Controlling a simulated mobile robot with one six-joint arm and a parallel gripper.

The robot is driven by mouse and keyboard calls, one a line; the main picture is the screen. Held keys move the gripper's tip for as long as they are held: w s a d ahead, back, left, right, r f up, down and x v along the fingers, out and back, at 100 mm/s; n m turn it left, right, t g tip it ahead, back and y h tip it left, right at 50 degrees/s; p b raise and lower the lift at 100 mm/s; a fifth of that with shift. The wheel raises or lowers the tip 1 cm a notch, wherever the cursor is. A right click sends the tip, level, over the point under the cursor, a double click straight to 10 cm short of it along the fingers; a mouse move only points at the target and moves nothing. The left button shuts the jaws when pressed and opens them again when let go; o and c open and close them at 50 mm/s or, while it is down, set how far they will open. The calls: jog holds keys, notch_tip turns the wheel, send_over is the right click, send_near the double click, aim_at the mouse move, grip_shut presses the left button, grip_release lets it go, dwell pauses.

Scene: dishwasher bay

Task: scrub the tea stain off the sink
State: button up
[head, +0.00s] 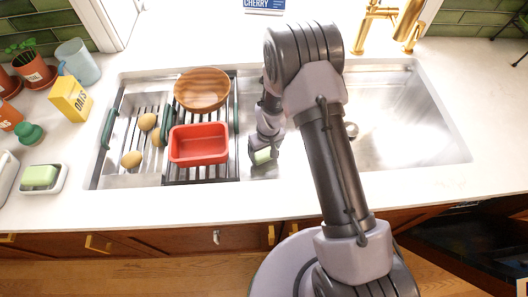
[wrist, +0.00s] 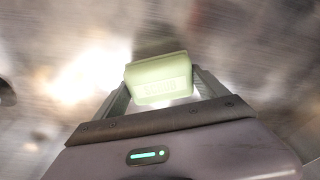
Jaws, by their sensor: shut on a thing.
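The steel sink (head: 410,130) is set in the white counter, partly hidden behind my arm. My gripper (head: 262,157) is low over the strip of sink just right of the rack. It is shut on a pale green block (wrist: 158,80), which has raised lettering like a bar of soap. The block also shows small in the head view. In the wrist view, blurred grey metal lies beyond it, and I cannot tell whether the block touches it. Faint brownish patches show at left there, but I cannot tell stain from reflection. No clear tea stain shows in the head view.
A rack over the sink's left part holds a wooden bowl (head: 202,90) and a red tub (head: 198,145). Potatoes (head: 132,159) lie left of them. A green block in a white dish (head: 41,178), an oats box (head: 70,98) and a mug (head: 78,62) stand on the left counter. A gold tap (head: 372,25) stands behind.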

jog(key=shift+d+r, duration=0.15)
jog(key=shift+r, duration=0.45)
jog(key=shift+r+p, duration=1.55)
jog(key=shift+r, duration=0.75)
